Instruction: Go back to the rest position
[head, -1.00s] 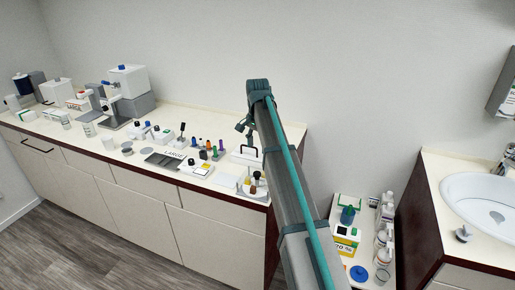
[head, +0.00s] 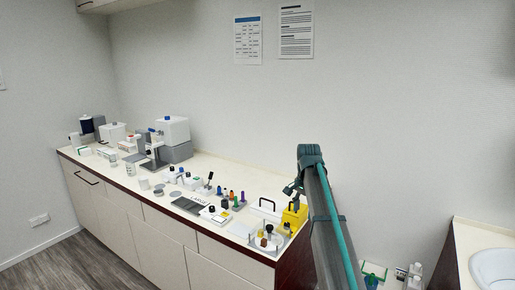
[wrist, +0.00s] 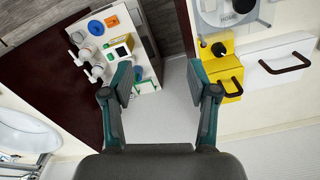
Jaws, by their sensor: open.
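My gripper (head: 292,188) is at the end of my raised arm, right of centre in the head view, in front of the wall by the counter's right end. In the wrist view my gripper (wrist: 160,82) shows two dark green fingers spread wide, with nothing between them. Below them lies the gap between the counter and the sink unit. The fingers touch nothing that I can see. In the wrist view, a yellow box (wrist: 222,70) lies right of the right finger. It also stands at the counter's right end in the head view (head: 294,216).
The counter (head: 225,172) holds a microscope (head: 154,150), a white case with a dark handle (head: 265,209) and several small bottles. A low white shelf with bottles (wrist: 118,45) stands in the gap. The sink (head: 494,268) is at right. The air above the counter is clear.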

